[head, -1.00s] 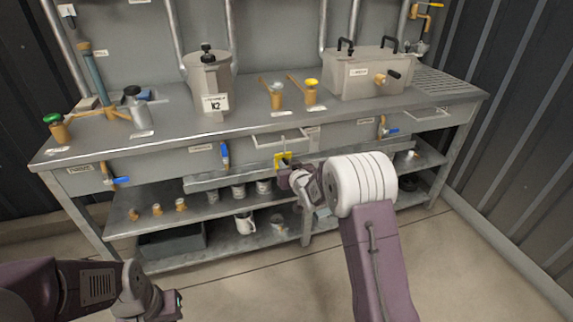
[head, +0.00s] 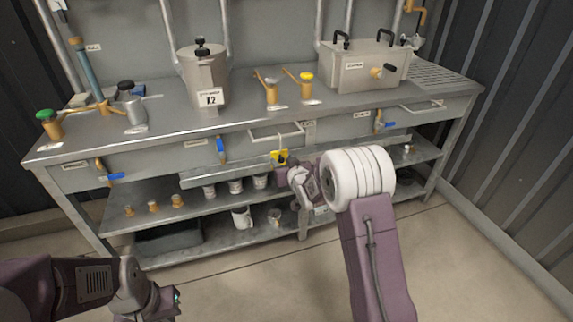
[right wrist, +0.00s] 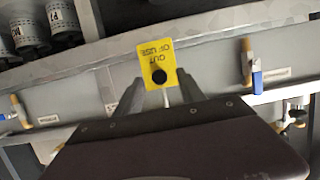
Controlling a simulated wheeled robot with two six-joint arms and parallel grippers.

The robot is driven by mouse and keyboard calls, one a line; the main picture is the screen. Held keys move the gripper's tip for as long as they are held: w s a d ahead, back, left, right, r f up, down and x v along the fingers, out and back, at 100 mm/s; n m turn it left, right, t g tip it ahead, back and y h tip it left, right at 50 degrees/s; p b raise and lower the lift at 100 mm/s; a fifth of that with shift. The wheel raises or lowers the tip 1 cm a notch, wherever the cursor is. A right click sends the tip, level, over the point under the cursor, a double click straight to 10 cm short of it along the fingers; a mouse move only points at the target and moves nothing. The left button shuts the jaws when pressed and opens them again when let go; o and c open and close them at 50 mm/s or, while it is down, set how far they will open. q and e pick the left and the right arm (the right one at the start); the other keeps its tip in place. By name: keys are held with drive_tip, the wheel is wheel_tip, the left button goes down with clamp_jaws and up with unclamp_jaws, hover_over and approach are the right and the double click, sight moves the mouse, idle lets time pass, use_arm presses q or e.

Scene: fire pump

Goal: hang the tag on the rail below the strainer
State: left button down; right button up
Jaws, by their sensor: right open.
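The yellow tag (head: 280,157), reading OUT OF USE, shows upside down in the right wrist view (right wrist: 159,66). In the head view it hangs at the bench front. A thin pale hook runs up from it to the middle rail (head: 277,136) and seems to be over it. My right gripper (right wrist: 160,103) is open, with its fingers either side of the tag's hook end. Whether they touch the tag is unclear. My left gripper (head: 172,301) is low at the left, its jaws unclear. Labels are too small to tell which vessel is the strainer.
A metal pot marked K2 (head: 203,78) and a grey box with handles (head: 362,70) stand on the bench. Another rail (head: 421,106) is at the right. Blue-handled valves (head: 221,150) line the front. Cups (head: 241,217) stand on the shelves. The floor in front is clear.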

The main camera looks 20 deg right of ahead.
drive_tip(key=p+v, duration=0.1)
drive_tip(key=v, duration=0.7)
drive_tip(key=shift+p, duration=0.4)
wheel_tip(320, 180, up, 6)
drive_tip(key=a, duration=0.2)
drive_tip(key=s+f+g, duration=0.4)
drive_tip(key=s+f, duration=0.1)
drive_tip(key=s, duration=0.5)
drive_tip(key=s+f+g, duration=0.5)
drive_tip(key=s, duration=0.4)
drive_tip(key=s+f+g, duration=0.4)
drive_tip(key=s+f, duration=0.1)
drive_tip(key=s, duration=0.5)
wheel_tip(320, 180, up, 30)
drive_tip(key=p, duration=3)
drive_tip(key=shift+w+a+m, duration=0.15)
drive_tip(key=shift+a+m, duration=0.05)
drive_tip(key=shift+m, duration=0.1)
drive_tip(key=shift+o, duration=0.3)
drive_tip(key=shift+r, duration=0.15)
